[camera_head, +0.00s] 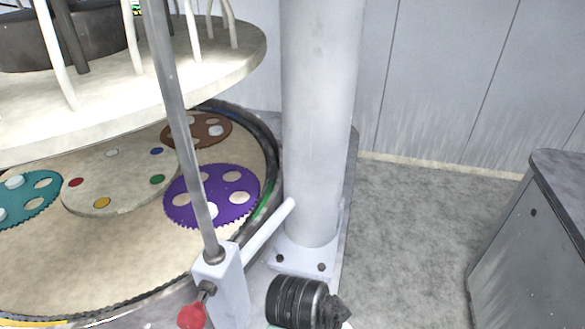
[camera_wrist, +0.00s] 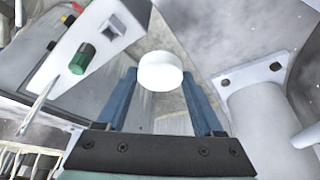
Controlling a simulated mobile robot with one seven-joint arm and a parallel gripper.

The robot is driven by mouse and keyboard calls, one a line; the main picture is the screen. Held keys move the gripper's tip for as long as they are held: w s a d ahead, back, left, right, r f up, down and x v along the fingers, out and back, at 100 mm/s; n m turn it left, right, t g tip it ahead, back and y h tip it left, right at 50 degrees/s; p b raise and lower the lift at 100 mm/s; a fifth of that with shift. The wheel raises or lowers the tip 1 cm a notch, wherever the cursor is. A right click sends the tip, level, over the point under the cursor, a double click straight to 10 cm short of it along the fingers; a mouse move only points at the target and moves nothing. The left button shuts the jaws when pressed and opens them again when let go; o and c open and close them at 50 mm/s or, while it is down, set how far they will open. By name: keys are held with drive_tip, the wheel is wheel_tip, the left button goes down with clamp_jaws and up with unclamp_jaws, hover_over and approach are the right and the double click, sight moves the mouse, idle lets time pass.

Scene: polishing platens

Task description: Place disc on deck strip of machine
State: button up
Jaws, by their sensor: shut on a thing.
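My gripper (camera_wrist: 160,76) shows in the wrist view with two blue fingers shut on a small white disc (camera_wrist: 160,72). The disc sits between the fingertips, clear of any surface as far as I can see. Below the held disc is a grey surface, partly hidden by the disc and fingers. The machine's white column (camera_wrist: 262,120) stands right of the gripper on a bolted foot plate (camera_wrist: 250,76). In the head view the same column (camera_head: 318,130) rises beside the round lower platen (camera_head: 110,255). I cannot make out the held disc in the head view.
A purple toothed carrier (camera_head: 238,182), a teal one (camera_head: 40,204) and a brown one (camera_head: 186,136) lie on the platen. The upper platen (camera_head: 180,82) hangs above. A sloping rod (camera_head: 178,110) crosses the view. A control panel (camera_wrist: 112,38) stands left of the gripper. A grey cabinet (camera_head: 535,240) stands right.

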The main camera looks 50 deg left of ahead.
drive_tip(key=s+a+m+p, duration=0.1)
drive_tip(key=s+a, duration=0.4)
drive_tip(key=s, duration=0.4)
drive_tip(key=f, duration=0.6)
drive_tip(key=shift+s+a+p, duration=0.15)
drive_tip(key=shift+s+p, duration=0.05)
drive_tip(key=shift+p, duration=0.2)
drive_tip(key=shift+h, duration=0.3)
drive_tip(key=shift+f, duration=2.2)
drive_tip(key=shift+f, duration=0.2)
drive_tip(key=o, duration=1.5)
drive_tip(key=shift+c, duration=0.2)
